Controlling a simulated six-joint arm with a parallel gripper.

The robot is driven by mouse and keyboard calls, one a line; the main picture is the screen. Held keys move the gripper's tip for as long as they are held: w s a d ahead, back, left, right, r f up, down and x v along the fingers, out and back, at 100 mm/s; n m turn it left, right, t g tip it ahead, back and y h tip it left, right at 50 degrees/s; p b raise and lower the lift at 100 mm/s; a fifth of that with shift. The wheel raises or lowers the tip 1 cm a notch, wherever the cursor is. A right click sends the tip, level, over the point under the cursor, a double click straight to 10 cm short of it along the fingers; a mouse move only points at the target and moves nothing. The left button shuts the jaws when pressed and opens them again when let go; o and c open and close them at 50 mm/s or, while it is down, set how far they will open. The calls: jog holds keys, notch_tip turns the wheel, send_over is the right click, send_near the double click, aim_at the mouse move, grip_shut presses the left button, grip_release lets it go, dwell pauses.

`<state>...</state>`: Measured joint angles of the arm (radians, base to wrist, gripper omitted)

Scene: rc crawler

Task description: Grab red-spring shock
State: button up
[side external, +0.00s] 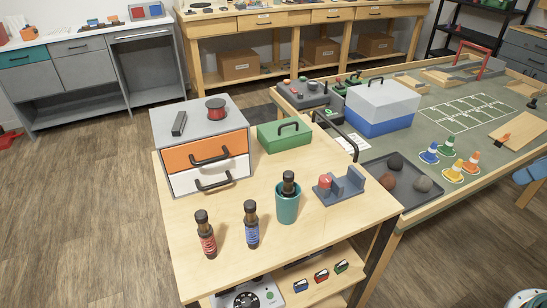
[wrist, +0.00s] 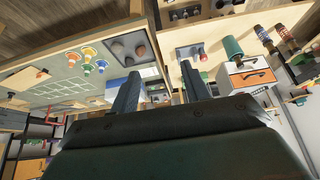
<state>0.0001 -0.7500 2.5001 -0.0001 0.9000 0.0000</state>
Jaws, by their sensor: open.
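The red-spring shock (side external: 207,239) stands upright at the front left of the wooden bench top, with dark ends and a red coil. A blue-spring shock (side external: 251,229) stands upright just right of it. In the wrist view the red-spring shock (wrist: 288,38) is small at the upper right, beside the blue-spring shock (wrist: 265,38). My gripper (wrist: 160,72) shows in the wrist view with two dark fingers spread apart and nothing between them. It is well away from the shocks. My gripper is not in the side view.
A teal cup (side external: 287,208) holding another dark-topped shock stands right of the blue one. A grey fixture (side external: 351,188) with a red part is farther right. An orange-and-white drawer box (side external: 208,163) and a green box (side external: 284,137) stand behind. Bench space around the shocks is clear.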

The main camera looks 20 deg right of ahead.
jog(key=shift+w+r, duration=0.1)
jog(key=w+a+r+n+g+y, duration=0.1)
jog(key=w+a+r+n, duration=0.25)
jog(key=w+a, duration=0.2)
jog(key=w+a+r+n+y, duration=0.2)
jog(key=w+a+r, duration=0.2)
jog(key=w, duration=0.3)
jog(key=n+g+y, duration=0.1)
jog(key=n+g, duration=0.5)
jog(key=n, duration=1)
send_over(203, 213)
jog(key=w+d, duration=0.1)
jog(key=d, duration=0.3)
notch_tip(203, 213, down, 13)
jog(key=shift+w, duration=0.1)
jog(key=shift+a+f, duration=0.1)
jog(key=shift+f, duration=0.05)
jog(key=shift+x, duration=4.15)
